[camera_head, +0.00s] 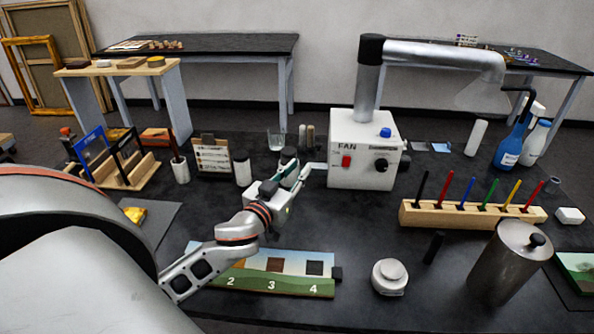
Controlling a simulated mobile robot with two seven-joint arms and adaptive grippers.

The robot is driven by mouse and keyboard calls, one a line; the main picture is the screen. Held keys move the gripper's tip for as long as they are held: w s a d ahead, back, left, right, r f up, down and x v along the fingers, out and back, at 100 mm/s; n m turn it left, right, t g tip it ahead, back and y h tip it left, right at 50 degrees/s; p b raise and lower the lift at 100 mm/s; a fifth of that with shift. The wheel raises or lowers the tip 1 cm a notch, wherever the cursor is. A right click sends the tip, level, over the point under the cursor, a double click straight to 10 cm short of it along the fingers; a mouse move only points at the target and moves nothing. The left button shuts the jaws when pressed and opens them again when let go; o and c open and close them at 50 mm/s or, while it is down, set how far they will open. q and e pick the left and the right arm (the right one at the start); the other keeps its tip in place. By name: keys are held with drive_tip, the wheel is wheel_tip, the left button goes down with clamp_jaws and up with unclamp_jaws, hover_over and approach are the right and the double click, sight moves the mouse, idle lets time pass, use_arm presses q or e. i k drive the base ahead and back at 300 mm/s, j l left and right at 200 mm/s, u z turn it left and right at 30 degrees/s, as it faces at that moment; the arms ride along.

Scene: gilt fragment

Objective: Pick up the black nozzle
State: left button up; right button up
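A small black cylinder (434,248) stands slightly tilted on the dark table, right of the round white container; it may be the black nozzle, but I cannot tell for certain. My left gripper (301,170) reaches over the table's middle, just left of the white FAN box (361,150). Its fingers look spread apart, with nothing visible between them. It is well to the left of the black cylinder and farther back. My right gripper is not in view.
A numbered board (276,284) lies under my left arm. A wooden marker rack (470,217), a round white container (389,278) and a metal canister (510,262) surround the black cylinder. Spray bottles (513,143) stand at back right.

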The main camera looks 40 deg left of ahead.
sight(436, 243)
drive_tip(key=k+l, duration=0.1)
drive_tip(key=k, duration=0.4)
drive_tip(key=k+l, duration=0.15)
drive_tip(key=k, duration=0.35)
drive_tip(key=k+l, duration=0.1)
drive_tip(key=k, duration=0.4)
